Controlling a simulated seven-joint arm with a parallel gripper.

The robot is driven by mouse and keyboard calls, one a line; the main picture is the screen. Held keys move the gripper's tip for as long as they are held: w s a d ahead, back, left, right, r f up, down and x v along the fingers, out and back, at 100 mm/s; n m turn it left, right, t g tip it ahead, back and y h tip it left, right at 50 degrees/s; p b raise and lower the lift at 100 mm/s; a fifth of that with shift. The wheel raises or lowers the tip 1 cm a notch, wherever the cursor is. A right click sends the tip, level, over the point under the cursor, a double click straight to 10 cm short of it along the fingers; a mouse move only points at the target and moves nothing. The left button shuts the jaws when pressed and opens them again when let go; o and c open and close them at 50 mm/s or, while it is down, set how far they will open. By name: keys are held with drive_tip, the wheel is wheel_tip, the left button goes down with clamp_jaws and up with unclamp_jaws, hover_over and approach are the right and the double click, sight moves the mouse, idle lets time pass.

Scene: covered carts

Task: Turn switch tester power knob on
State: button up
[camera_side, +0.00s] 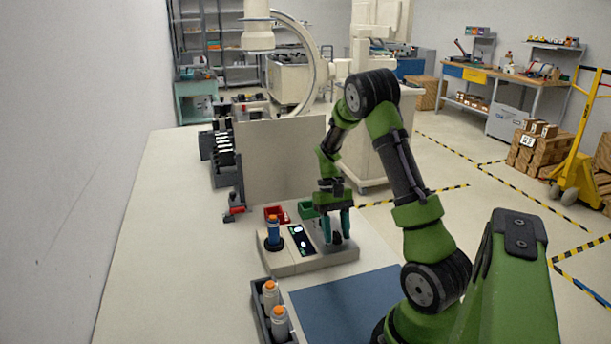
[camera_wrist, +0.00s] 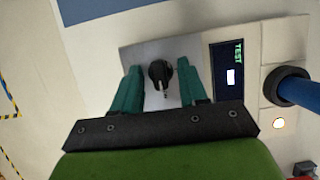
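The switch tester (camera_side: 309,262) is a pale box on the table, with a dark screen in its middle. The screen (camera_wrist: 230,72) reads "TEST" in green in the wrist view. The black power knob (camera_wrist: 160,72) stands on a light metal plate at one end of the tester, its white pointer line toward my gripper's palm. My gripper (camera_wrist: 163,88) is open, with its teal fingers on either side of the knob and gaps between. In the side view my gripper (camera_side: 337,232) points down over the tester's right end, partly hiding the knob.
A dark tray (camera_side: 261,312) with orange-topped cylinders stands in front. Red (camera_side: 276,212) and green (camera_side: 306,209) bins and an upright panel (camera_side: 281,160) stand behind. A blue mat (camera_side: 350,304) lies front right.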

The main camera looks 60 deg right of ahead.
drive_tip(key=shift+r, duration=0.1)
drive_tip(key=v, duration=1.6)
drive_tip(key=shift+r, duration=0.4)
drive_tip(key=shift+w, duration=0.1)
drive_tip(key=s+a+r+n+t, duration=0.1)
drive_tip(key=s+a+t, duration=0.1)
drive_tip(key=a, duration=0.8)
drive_tip(key=s+a+r+n+t+h, duration=0.1)
drive_tip(key=a+t, duration=0.4)
drive_tip(key=a, duration=0.5)
drive_tip(key=s+a+r+n+t, duration=0.2)
drive_tip(key=s+a+n+t, duration=0.1)
drive_tip(key=a, duration=0.8)
drive_tip(key=shift+s+r, duration=0.15)
drive_tip(key=shift+s, duration=0.05)
drive_tip(key=shift+a, duration=0.1)
